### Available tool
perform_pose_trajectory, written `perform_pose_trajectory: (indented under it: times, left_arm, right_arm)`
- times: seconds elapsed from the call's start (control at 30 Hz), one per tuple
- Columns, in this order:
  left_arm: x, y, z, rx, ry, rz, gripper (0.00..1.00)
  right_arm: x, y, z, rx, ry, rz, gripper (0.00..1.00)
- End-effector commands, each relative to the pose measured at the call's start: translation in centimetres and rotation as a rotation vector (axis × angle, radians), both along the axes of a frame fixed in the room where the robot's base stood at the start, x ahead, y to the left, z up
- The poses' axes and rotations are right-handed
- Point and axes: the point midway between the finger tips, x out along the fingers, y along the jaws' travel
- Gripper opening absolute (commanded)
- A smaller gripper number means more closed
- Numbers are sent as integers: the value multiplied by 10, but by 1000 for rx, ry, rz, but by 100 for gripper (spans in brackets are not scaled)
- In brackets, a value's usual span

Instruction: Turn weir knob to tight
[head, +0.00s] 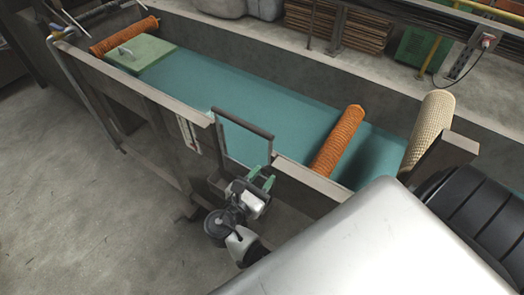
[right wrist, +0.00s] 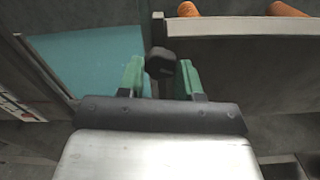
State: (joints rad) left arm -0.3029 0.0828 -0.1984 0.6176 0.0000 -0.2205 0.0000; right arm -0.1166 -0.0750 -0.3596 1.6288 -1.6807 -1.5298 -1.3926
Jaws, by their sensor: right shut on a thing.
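The weir knob (right wrist: 160,63) is a small dark, rounded knob in the right wrist view, near the corner of the trough wall. My right gripper (right wrist: 159,76) has green fingers, one on each side of the knob, and is shut on it. In the head view the right gripper (head: 261,178) is at the trough's near side, at the foot of the dark weir frame (head: 243,122). The knob cannot be made out there. My left gripper is in neither view.
The long trough holds teal liquid (head: 240,95). An orange roller (head: 337,140) and a beige mesh roll (head: 430,125) lie at its right part. Another orange roller (head: 124,36) and a green block (head: 140,53) are at the far left. The floor at left is clear.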

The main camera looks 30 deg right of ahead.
Motion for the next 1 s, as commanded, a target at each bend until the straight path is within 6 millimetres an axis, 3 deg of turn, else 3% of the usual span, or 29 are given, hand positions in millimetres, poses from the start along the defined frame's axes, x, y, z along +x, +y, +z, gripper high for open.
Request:
perform_pose_trajectory:
  times: [0.37, 1.0]
  left_arm:
    - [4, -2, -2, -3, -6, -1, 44]
    - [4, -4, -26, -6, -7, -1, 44]
  right_arm:
    - [0, -1, 0, 41, -104, -4, 11]
    - [1, -1, -2, 261, -640, -4, 11]
